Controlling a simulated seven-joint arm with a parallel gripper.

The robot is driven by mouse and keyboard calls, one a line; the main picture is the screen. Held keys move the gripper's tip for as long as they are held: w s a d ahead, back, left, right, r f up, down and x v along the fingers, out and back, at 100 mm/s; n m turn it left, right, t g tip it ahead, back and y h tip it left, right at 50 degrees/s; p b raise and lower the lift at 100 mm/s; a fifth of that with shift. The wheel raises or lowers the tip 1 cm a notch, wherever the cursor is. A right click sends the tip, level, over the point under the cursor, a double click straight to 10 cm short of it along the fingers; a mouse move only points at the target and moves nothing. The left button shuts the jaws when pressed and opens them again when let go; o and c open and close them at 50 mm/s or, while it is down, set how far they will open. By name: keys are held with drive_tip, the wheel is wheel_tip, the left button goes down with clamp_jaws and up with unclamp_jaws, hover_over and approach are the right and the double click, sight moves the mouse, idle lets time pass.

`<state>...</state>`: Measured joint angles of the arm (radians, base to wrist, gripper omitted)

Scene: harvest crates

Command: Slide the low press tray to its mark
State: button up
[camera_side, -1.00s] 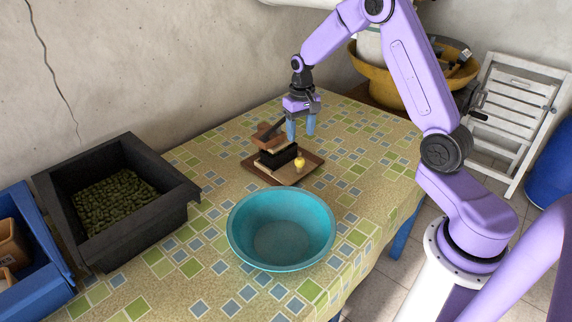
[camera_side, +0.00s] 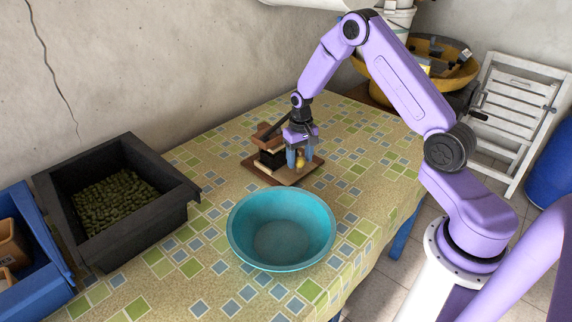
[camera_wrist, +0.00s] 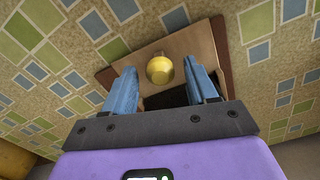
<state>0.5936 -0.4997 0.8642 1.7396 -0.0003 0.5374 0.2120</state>
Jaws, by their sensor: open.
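The low press tray (camera_side: 288,179) is a flat brown board on the patterned tablecloth behind the teal bowl. It carries a dark block press with wooden parts (camera_side: 264,150) and a small yellow knob (camera_side: 301,163). My gripper (camera_side: 300,164) points down over the tray's right part, its blue fingers beside the knob. In the wrist view the open fingers (camera_wrist: 163,88) stand apart, with the yellow knob (camera_wrist: 160,70) between and slightly beyond their tips. The tray (camera_wrist: 203,45) lies below them. I cannot tell whether the fingers touch the knob. I cannot make out the mark.
A teal bowl (camera_side: 234,238) stands just in front of the tray. A black crate (camera_side: 115,225) of green produce and a blue crate (camera_side: 45,270) are at the left. The tabletop (camera_side: 375,150) right of the tray is clear.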

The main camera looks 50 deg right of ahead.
drive_tip(key=shift+c, duration=0.3)
drive_tip(key=c, duration=1)
drive_tip(key=shift+s, duration=0.15)
drive_tip(key=shift+s+a, duration=0.15)
drive_tip(key=shift+s, duration=4.1)
drive_tip(key=o, duration=1.1)
drive_tip(key=shift+o, duration=0.2)
